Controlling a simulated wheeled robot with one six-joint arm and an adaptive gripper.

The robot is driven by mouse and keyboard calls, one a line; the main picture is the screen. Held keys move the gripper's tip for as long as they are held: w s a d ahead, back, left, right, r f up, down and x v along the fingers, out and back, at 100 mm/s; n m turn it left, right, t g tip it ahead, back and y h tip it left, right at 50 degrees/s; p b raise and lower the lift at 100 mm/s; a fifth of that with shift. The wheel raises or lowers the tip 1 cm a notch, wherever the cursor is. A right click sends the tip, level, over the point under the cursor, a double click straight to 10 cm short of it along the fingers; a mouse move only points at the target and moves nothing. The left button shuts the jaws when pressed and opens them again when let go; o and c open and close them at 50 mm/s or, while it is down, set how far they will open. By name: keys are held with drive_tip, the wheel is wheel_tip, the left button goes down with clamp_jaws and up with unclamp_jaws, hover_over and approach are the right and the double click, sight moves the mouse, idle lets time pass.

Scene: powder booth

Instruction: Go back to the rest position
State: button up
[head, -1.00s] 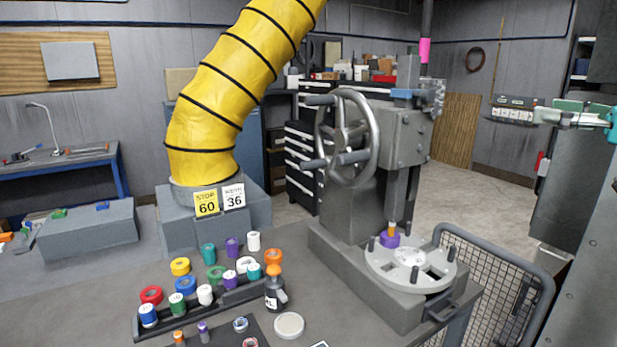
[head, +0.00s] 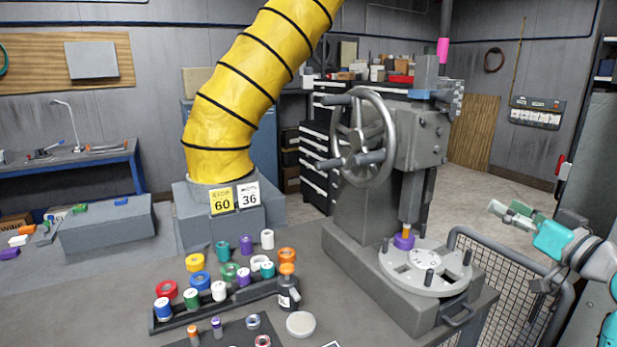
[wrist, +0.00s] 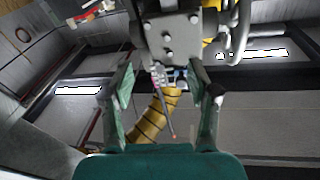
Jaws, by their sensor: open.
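My gripper (head: 517,214) is at the right of the head view, raised beside the press and clear of it. Its fingers are apart with nothing between them. In the wrist view my gripper (wrist: 166,92) also shows open and empty. Past its fingers are the ceiling, the yellow hose (wrist: 158,112) and grey machine parts.
The grey press (head: 385,200) with its handwheel stands on the bench, with a purple ring (head: 403,241) on its round plate (head: 450,262). A mesh guard (head: 520,290) is below my gripper.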

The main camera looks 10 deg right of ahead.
drive_tip(key=s+a+f+m+h, duration=0.15)
drive_tip(key=a+f, duration=0.25)
drive_tip(key=f, duration=0.6)
drive_tip(key=s+a+f+m+h, duration=0.1)
drive_tip(key=a+f+m+h, duration=0.2)
drive_tip(key=f, duration=0.8)
drive_tip(key=s+a+f+g, duration=0.1)
drive_tip(key=s+a+f, duration=0.4)
drive_tip(key=f, duration=0.2)
drive_tip(key=s+a+f+g, duration=0.1)
drive_tip(key=s+a+f, duration=0.35)
drive_tip(key=f, duration=0.25)
drive_tip(key=s+a+f+g, duration=0.1)
drive_tip(key=s+a+f, duration=0.2)
drive_tip(key=s, duration=0.5)
drive_tip(key=s+a+f, duration=0.3)
drive_tip(key=s, duration=0.5)
drive_tip(key=s+a+r+n, duration=0.1)
drive_tip(key=s+a+n, duration=0.1)
drive_tip(key=s, duration=0.7)
drive_tip(key=s+a+r+n+y, duration=0.1)
drive_tip(key=s+a+r+n, duration=0.1)
drive_tip(key=s, duration=0.6)
drive_tip(key=shift+s+a+r+g, duration=0.25)
drive_tip(key=shift+s+a+g, duration=0.15)
drive_tip(key=shift+a, duration=0.2)
drive_tip(key=shift+n, duration=0.25)
drive_tip(key=shift+c, duration=0.8)
